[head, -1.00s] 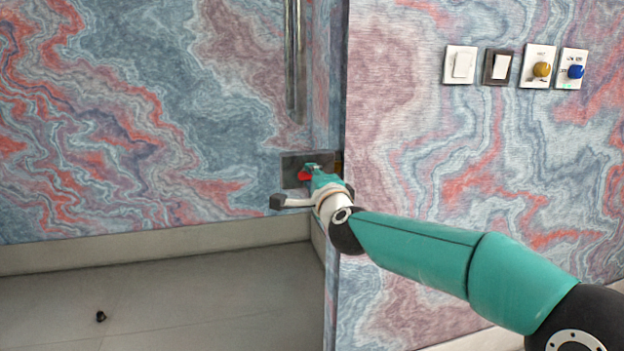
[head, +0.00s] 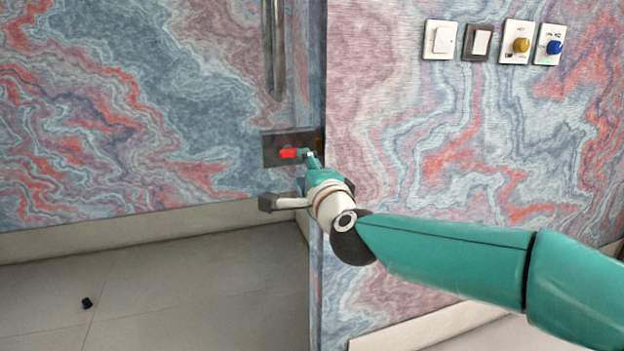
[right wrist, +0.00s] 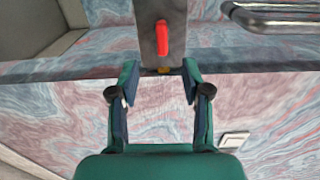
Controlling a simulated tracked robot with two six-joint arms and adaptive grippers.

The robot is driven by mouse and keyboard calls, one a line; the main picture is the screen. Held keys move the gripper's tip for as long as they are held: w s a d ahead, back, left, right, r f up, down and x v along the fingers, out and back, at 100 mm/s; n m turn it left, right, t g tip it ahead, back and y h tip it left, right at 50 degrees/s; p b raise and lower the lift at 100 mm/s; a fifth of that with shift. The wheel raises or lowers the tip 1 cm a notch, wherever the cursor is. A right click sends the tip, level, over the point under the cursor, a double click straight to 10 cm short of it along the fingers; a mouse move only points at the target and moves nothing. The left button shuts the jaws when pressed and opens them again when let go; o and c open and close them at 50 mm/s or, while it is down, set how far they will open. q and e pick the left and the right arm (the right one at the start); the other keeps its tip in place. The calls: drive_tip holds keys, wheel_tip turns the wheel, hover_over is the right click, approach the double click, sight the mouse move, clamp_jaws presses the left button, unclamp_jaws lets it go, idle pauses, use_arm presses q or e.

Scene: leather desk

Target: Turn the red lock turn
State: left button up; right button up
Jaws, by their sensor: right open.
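The red lock turn (head: 289,153) sits on a dark metal plate (head: 272,150) on the door's edge in the head view. In the right wrist view the red lock turn (right wrist: 162,38) stands lengthwise on the grey plate (right wrist: 149,60), beyond the fingertips. My right gripper (head: 307,156) is just right of the lock turn in the head view. In the right wrist view my right gripper (right wrist: 158,82) is open and empty, its two fingers apart, with the plate's end in line with the gap. My left gripper is not in view.
A metal pull bar (head: 274,50) runs vertically above the plate; it also shows in the right wrist view (right wrist: 275,18). Several switches and knobs, including a white switch (head: 440,39), are on the right wall. A small black object (head: 87,303) lies on the floor.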

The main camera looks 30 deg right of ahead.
drive_tip(key=v, duration=0.4)
drive_tip(key=shift+s, duration=0.1)
idle(0.3)
